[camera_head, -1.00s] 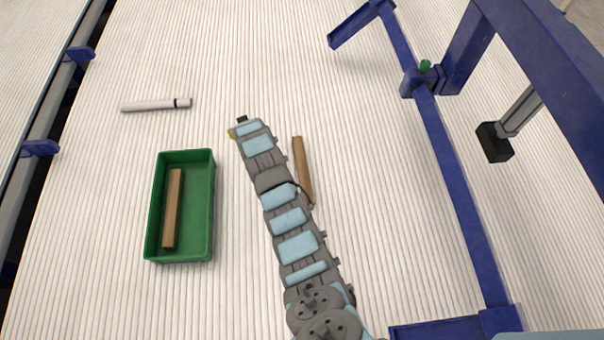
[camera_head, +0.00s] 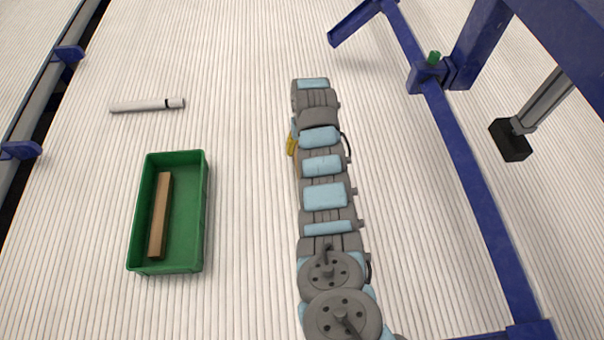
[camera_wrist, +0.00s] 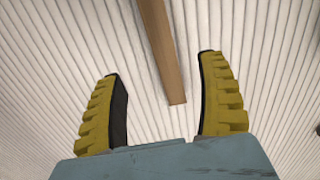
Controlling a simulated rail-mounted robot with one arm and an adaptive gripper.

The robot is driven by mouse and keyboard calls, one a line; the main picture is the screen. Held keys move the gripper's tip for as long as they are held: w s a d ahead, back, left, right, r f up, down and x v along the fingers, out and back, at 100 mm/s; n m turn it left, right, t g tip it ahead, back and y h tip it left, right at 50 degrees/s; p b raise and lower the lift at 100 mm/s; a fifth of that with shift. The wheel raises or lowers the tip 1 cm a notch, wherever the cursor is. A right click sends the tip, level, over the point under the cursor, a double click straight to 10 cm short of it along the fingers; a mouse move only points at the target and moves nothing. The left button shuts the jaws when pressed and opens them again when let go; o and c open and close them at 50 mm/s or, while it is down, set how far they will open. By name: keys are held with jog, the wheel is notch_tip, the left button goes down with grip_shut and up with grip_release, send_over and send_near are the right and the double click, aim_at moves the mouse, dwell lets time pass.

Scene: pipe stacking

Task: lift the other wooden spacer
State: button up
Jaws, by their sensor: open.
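One wooden spacer (camera_wrist: 162,45) lies on the ribbed white surface. In the wrist view it runs from the top edge down to an end between and just beyond my fingertips. My gripper (camera_wrist: 159,66) is open, with a yellow ridged finger on each side of the spacer's line and gaps on both sides. In the head view my arm hides nearly all of this spacer, and only a yellow bit of my gripper (camera_head: 292,145) shows at the arm's left edge. Another wooden spacer (camera_head: 160,215) lies in the green tray (camera_head: 200,240), along its left side.
A blue frame (camera_head: 462,170) with a green knob (camera_head: 434,57) stands on the right. The surface between the tray and my arm is clear.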

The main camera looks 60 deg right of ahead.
notch_tip(320, 180, down, 9)
jog(key=shift+w+a+r+b, duration=0.1)
jog(key=shift+w+b, duration=0.05)
jog(key=shift+b, duration=0.8)
jog(key=shift+f, duration=0.35)
jog(key=shift+f, duration=0.1)
jog(key=f+b, duration=0.4)
jog(key=f, duration=0.1)
jog(key=shift+w, duration=0.2)
grip_shut()
